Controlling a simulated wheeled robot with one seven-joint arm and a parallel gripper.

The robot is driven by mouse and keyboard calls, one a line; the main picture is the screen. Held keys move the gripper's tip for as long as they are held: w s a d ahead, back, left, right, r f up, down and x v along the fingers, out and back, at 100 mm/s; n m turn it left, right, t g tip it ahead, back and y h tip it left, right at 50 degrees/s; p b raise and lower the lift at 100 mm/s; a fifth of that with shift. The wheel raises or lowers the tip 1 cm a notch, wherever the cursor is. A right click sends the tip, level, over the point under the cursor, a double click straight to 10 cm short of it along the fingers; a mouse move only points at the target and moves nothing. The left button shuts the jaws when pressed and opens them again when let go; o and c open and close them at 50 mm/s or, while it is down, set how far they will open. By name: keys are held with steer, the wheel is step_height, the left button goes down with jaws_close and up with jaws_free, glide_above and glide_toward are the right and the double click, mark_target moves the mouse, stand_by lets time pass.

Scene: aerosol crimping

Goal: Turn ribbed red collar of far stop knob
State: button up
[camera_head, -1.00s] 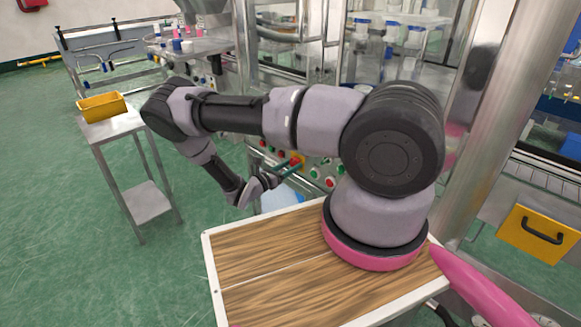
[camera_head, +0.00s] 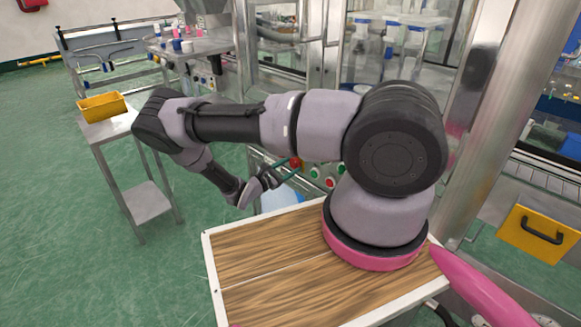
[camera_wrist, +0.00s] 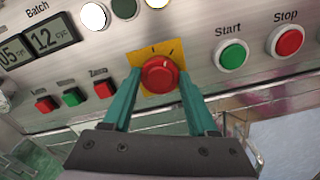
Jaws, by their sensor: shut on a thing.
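The far stop knob (camera_wrist: 160,74) is a round red knob on a yellow square plate (camera_wrist: 174,47) with dark marks, set in a metal control panel. It is in the middle of the wrist view; in the head view it shows small and red (camera_head: 296,163) at the tips of my fingers. My gripper (camera_wrist: 160,80) has teal fingers, one on each side of the knob, and is shut on it. The ribs of the collar are too small to make out, and the fingers cover part of its sides.
The panel carries a green Start button (camera_wrist: 233,54) and a red Stop button (camera_wrist: 287,41) to the right. Small red and green buttons (camera_wrist: 72,97) and a digital display (camera_wrist: 45,40) are to the left. A yellow bin (camera_head: 102,107) stands on a side table.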

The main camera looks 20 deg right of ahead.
steer(key=shift+m, duration=0.7)
steer(key=o, duration=1.4)
steer(key=v, duration=1)
steer(key=shift+s+a, duration=0.1)
steer(key=shift+a, duration=0.2)
